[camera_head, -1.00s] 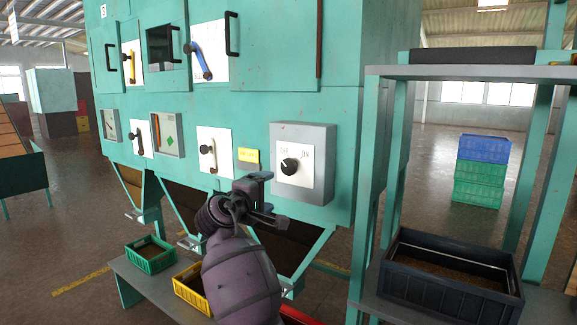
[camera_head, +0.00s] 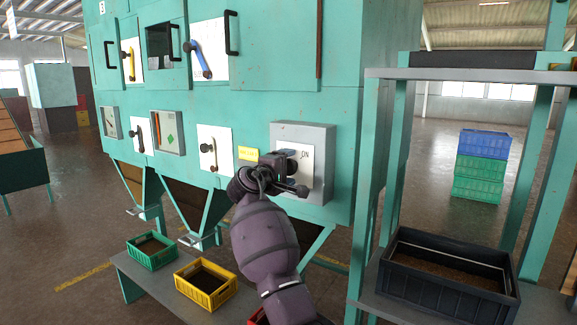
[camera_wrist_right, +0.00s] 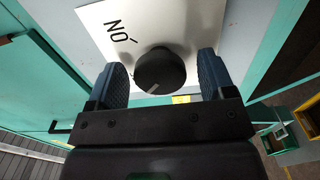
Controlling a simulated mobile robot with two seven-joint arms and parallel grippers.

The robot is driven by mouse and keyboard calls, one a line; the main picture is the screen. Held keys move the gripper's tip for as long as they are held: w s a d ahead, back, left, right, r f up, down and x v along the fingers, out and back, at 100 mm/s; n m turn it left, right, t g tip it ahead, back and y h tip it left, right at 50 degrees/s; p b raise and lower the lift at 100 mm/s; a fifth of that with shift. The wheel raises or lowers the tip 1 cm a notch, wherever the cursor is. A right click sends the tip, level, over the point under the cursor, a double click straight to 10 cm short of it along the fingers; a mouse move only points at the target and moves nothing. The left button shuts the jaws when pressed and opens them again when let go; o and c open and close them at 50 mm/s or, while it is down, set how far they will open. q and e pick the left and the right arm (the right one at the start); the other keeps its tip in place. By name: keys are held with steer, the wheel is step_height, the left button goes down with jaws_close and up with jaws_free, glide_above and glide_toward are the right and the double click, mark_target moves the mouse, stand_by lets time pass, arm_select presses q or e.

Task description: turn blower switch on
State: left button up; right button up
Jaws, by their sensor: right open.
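The blower switch is a black round knob (camera_wrist_right: 160,70) on a white plate (camera_wrist_right: 110,25) with "ON" lettering. It sits on a grey box (camera_head: 328,140) on the teal machine. In the head view my right gripper (camera_head: 292,172) is in front of the plate and hides the knob. In the right wrist view the open fingers stand on either side of the knob, with visible gaps. A pale pointer mark shows on the knob's edge, away from the "ON" lettering. The left gripper is not in view.
Levers with blue (camera_head: 202,62) and yellow (camera_head: 130,66) handles are on the machine to the left. A teal shelf frame with a dark crate (camera_head: 440,292) stands close on the right. Green (camera_head: 150,262) and yellow (camera_head: 212,298) crates sit on a low bench below.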

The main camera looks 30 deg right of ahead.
steer(key=shift+w+d, duration=0.15)
steer(key=shift+d, duration=0.15)
